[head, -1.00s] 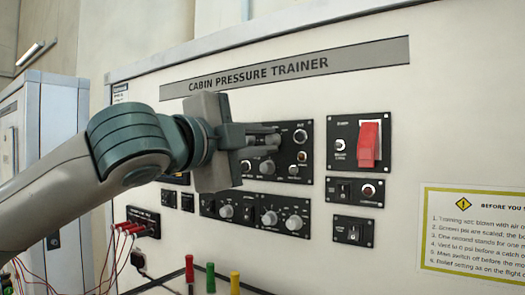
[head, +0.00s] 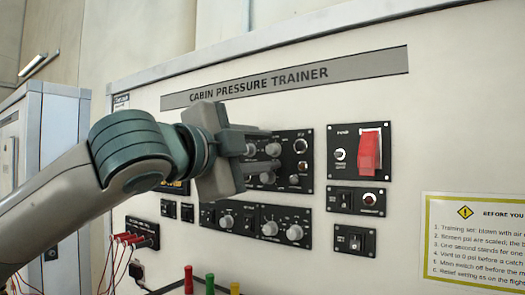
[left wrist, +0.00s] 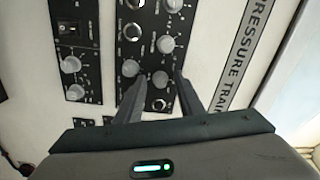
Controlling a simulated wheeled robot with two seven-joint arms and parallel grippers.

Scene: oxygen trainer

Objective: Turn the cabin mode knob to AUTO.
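My left gripper (head: 258,154) is in front of the upper black control panel (head: 307,160) on the white trainer wall. Its two fingers are apart, one above the other in the head view. In the left wrist view the fingers (left wrist: 160,98) point at the panel, with a small grey knob (left wrist: 160,79) between them and a larger grey knob (left wrist: 166,44) beyond the tips. Grey knobs on this panel also show in the head view (head: 273,149). I cannot read which is the cabin mode knob or where AUTO lies. Contact with a knob cannot be told. The right gripper is not in view.
A lower panel (head: 253,222) carries several grey knobs. To the right are a red switch guard (head: 369,150), small switch panels (head: 355,201) and a yellow-edged notice (head: 472,243). Red, green and yellow posts (head: 210,279) stand below. Cables hang at the lower left.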

